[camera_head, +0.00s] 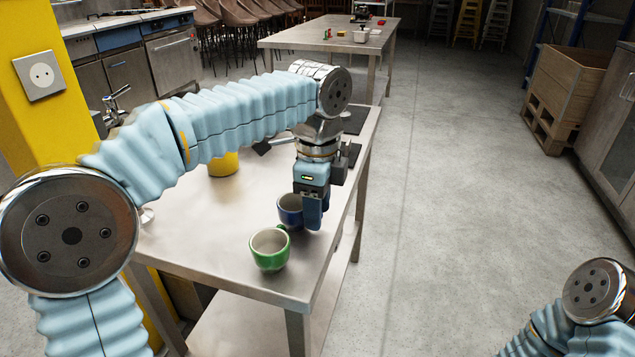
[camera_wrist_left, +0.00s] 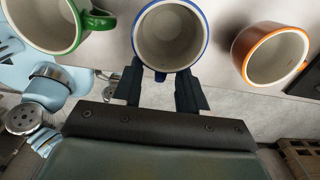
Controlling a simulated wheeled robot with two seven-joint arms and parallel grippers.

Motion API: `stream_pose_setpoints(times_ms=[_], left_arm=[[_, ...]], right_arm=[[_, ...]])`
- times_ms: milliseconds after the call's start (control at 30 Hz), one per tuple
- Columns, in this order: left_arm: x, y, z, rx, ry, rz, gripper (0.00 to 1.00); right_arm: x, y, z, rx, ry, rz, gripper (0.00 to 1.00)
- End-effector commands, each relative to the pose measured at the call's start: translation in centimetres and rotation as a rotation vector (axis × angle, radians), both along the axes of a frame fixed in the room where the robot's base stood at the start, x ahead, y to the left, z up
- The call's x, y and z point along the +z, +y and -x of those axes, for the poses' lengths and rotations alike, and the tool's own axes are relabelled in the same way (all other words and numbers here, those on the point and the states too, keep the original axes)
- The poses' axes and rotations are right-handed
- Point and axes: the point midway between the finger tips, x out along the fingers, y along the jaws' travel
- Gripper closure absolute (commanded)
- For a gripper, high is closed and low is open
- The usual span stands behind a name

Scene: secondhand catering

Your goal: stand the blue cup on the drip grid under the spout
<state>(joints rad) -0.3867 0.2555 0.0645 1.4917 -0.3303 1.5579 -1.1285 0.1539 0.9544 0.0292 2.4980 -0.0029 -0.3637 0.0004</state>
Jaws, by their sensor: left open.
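The blue cup (camera_head: 289,211) stands upright on the metal table beside my left gripper (camera_head: 313,212), which partly covers it. In the left wrist view the blue cup (camera_wrist_left: 170,38) is seen from above, empty, with a white inside. Its handle points toward the gap between the two open fingers of my left gripper (camera_wrist_left: 160,90); I cannot tell whether they touch it. I cannot make out a drip grid or spout; my left arm hides part of the table. My right arm shows at the lower right, its gripper out of frame.
A green cup (camera_head: 269,251) stands near the table's front corner, close to the blue one. An orange cup (camera_wrist_left: 270,54) shows in the wrist view. A yellow object (camera_head: 223,165) and dark flat pieces (camera_head: 354,121) are on the metal table (camera_head: 215,260). Open floor lies to the right.

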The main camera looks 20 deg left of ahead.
Motion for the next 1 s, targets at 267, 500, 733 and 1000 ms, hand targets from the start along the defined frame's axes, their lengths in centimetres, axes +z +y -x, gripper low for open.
stream_pose_setpoints(times_ms=[267, 500, 733, 1000], left_arm=[[6.6, -0.1, -0.1, 0.000, -0.005, 0.002, 0.58], [10.6, -0.1, -0.1, 0.000, -0.002, 0.001, 0.58], [11.3, -0.1, 0.0, -0.001, -0.001, 0.000, 0.58], [11.3, 0.0, 0.0, 0.000, -0.001, 0.000, 0.58]], right_arm=[[1.8, 0.1, 0.0, 0.002, 0.000, -0.002, 0.33], [2.9, 0.1, 0.0, 0.005, 0.001, -0.003, 0.33], [3.0, 0.1, 0.0, 0.006, 0.001, -0.003, 0.33], [3.0, 0.1, 0.0, 0.006, 0.001, -0.003, 0.33]])
